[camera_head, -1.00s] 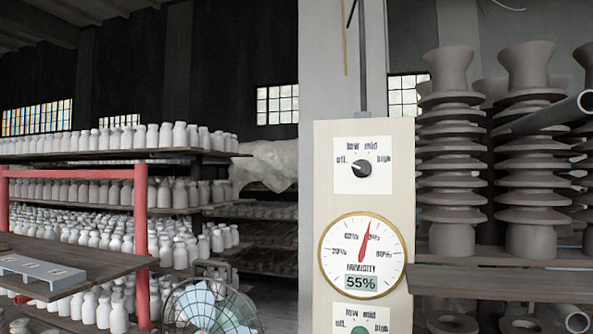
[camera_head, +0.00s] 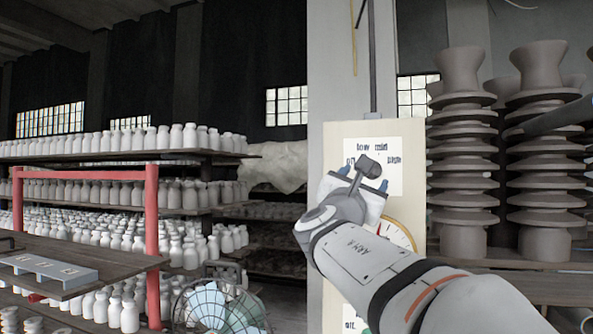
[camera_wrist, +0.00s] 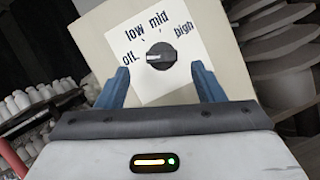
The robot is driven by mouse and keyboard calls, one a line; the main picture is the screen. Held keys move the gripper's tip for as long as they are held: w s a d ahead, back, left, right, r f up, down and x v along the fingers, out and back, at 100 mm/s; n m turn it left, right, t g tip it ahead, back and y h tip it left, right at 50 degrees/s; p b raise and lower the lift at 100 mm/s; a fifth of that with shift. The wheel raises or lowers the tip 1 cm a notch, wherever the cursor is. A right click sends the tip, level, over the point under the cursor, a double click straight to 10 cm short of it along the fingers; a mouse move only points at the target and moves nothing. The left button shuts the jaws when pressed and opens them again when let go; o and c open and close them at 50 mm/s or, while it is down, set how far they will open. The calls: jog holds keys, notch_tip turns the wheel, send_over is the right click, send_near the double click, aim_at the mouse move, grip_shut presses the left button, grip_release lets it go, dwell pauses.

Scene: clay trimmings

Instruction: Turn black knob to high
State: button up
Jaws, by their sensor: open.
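The black knob (camera_wrist: 161,57) sits on a white dial plate (camera_wrist: 180,82) marked off, low, mid and high. In the wrist view its pale pointer mark faces left, towards "off". My gripper (camera_wrist: 160,68) is open, its blue fingers low on either side of the knob with visible gaps and nothing between them. In the head view my gripper (camera_head: 364,177) is in front of the dial plate (camera_head: 386,150), and my arm and wrist hide the knob there. I cannot tell how far the fingertips are from the plate.
The dial plate is on a cream panel (camera_head: 414,131). A round humidity gauge (camera_head: 396,232) below is mostly hidden by my arm. Stacked clay pieces (camera_head: 463,160) stand at right. Shelves of white bottles (camera_head: 120,141), a red frame (camera_head: 151,240) and a wire fan (camera_head: 222,305) are at left.

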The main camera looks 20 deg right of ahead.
aim_at(376, 172)
jog(key=p+x, duration=0.1)
jog(key=x, duration=0.5)
jog(key=shift+w+p, duration=0.15)
jog(key=shift+p, duration=0.25)
jog(key=shift+d, duration=0.15)
